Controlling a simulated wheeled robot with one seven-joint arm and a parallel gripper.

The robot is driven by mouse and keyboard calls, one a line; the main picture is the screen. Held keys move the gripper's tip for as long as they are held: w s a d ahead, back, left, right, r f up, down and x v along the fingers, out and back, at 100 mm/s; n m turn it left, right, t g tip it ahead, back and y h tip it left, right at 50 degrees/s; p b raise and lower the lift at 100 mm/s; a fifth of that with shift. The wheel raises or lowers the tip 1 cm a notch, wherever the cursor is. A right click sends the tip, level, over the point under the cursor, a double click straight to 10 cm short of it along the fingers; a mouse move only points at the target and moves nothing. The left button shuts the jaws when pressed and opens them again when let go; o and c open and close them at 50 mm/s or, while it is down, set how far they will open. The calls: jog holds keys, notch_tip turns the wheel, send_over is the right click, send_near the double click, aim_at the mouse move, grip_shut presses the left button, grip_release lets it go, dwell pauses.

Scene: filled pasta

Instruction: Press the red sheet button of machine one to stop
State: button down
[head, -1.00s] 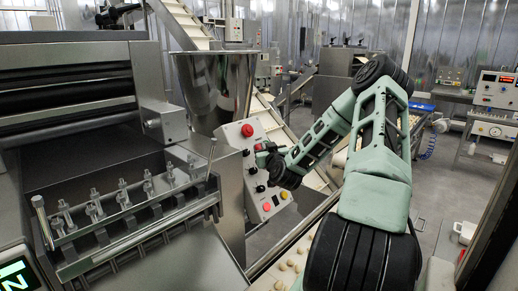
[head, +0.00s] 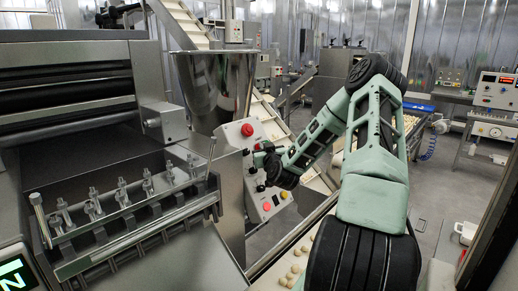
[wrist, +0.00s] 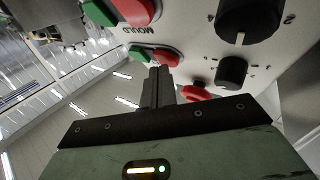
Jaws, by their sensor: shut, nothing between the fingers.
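The grey control panel (head: 258,185) of the machine stands left of my arm in the head view. In the wrist view it appears turned over, with a green and red button pair at the top and the word MOULD beside it. A second pair has a green button (wrist: 142,53) and a red button (wrist: 167,57); I see no readable label for it. My gripper (wrist: 160,72) is shut and empty, its tips at the edge of this second red button. I cannot tell whether they touch. My gripper (head: 261,150) is small against the panel in the head view.
Black knobs (wrist: 232,72) and a red mushroom-shaped button (wrist: 195,92) sit close by on the panel. A large red button (head: 247,130) is at the panel's top. A steel hopper (head: 212,85) stands behind, and a conveyor with dough pieces (head: 296,262) runs below my arm.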

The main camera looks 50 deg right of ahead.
jog(key=shift+w+f, duration=0.15)
dwell(0.7)
jog(key=shift+s+r, duration=0.45)
jog(key=shift+s, duration=0.2)
jog(key=s+r, duration=0.1)
jog(key=s+p, duration=0.1)
jog(key=s, duration=0.1)
jog(key=s+r, duration=0.1)
jog(key=shift+s+a+r+p, duration=0.15)
jog(key=shift+a+r+p, duration=0.1)
jog(key=shift+r+p, duration=0.15)
dwell(0.7)
